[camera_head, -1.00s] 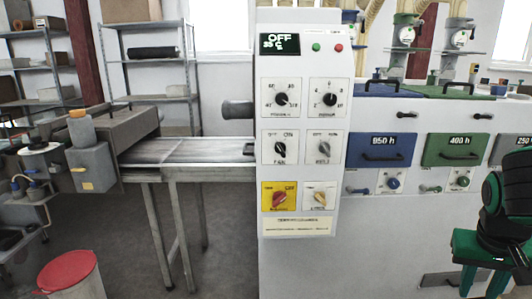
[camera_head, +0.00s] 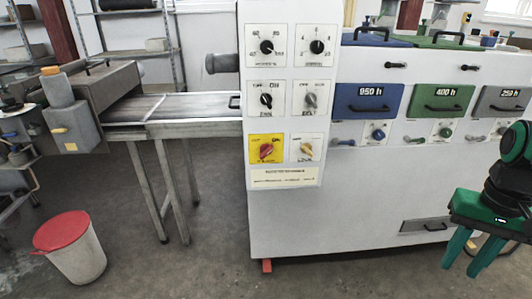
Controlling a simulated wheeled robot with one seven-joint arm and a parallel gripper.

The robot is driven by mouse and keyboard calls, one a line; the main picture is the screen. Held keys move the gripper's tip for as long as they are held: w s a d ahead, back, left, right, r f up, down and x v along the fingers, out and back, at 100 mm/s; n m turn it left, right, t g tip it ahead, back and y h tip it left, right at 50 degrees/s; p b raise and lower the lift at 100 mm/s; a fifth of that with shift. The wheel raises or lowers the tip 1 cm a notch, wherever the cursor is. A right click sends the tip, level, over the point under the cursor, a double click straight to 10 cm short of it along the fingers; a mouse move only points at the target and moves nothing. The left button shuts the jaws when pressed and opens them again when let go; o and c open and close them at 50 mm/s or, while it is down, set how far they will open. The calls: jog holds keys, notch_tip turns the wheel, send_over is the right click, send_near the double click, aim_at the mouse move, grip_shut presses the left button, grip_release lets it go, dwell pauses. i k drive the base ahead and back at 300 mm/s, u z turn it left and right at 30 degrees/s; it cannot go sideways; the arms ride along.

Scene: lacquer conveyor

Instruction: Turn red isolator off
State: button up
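The red isolator (camera_head: 266,149) is a red rotary knob on a yellow plate, low on the left of the white control panel. Its handle looks slanted; the small labels above it are too blurred to read surely, so its setting is unclear. My gripper (camera_head: 460,270) is at the lower right, well away from the panel and lower than the knob. Its two green fingers point down and stand apart with nothing between them.
A yellow knob (camera_head: 306,149) sits right beside the isolator. Black knobs (camera_head: 266,47) are above. Blue (camera_head: 375,103) and green (camera_head: 440,105) hatches lie right of the panel. A conveyor (camera_head: 185,108) and red-lidded bin (camera_head: 72,250) are left. Floor before the machine is clear.

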aim_at(265, 150)
jog(key=u, duration=1.75)
jog(key=k, duration=0.55)
jog(key=z, duration=2.2)
